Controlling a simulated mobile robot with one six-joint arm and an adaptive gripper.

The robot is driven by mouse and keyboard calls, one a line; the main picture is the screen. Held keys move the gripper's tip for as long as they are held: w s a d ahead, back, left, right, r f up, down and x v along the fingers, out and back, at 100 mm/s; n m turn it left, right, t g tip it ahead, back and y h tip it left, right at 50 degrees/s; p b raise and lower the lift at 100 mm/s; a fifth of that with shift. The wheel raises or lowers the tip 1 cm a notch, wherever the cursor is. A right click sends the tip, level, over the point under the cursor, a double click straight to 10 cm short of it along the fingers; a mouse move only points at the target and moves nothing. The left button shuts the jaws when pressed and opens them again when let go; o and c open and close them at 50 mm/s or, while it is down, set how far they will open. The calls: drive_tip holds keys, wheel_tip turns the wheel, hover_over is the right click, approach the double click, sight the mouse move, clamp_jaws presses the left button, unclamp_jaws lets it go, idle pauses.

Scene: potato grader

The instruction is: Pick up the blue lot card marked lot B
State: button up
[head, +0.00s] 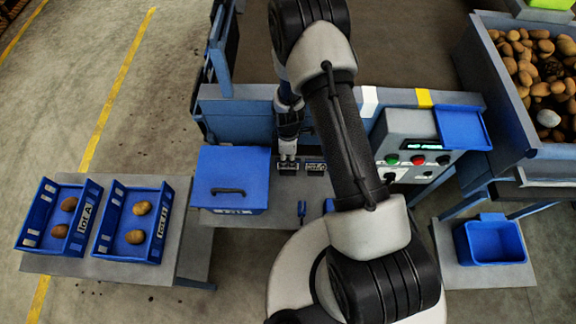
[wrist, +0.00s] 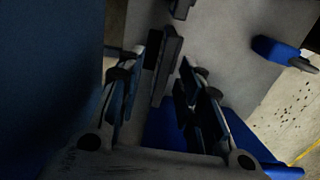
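Two small dark label pieces with pale lettering stand side by side on the grey bench in the head view: a left one (head: 287,168) and a right one (head: 316,168). Their lettering is too small to read surely, so I cannot tell which is lot B. My gripper (head: 288,157) points down at the left one, its fingertips at its top edge. In the wrist view, my gripper (wrist: 170,62) has its fingers apart on either side of a dark upright slab (wrist: 167,68). Contact is unclear. A second dark piece (wrist: 181,8) stands beyond.
A blue lidded box (head: 232,175) stands left of my gripper. The control box (head: 412,145) with buttons is on the right. A small blue-handled object (head: 302,209) is in front; a blue object (wrist: 275,49) shows in the wrist view. Two blue potato crates (head: 133,222) sit left.

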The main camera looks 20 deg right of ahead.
sight(288, 164)
drive_tip(key=shift+s+f+b, duration=0.15)
drive_tip(key=shift+f+b, duration=0.65)
drive_tip(key=shift+f, duration=1.55)
drive_tip(key=shift+f+b, duration=0.25)
drive_tip(key=shift+b, duration=0.1)
drive_tip(key=shift+c, duration=0.3)
clamp_jaws()
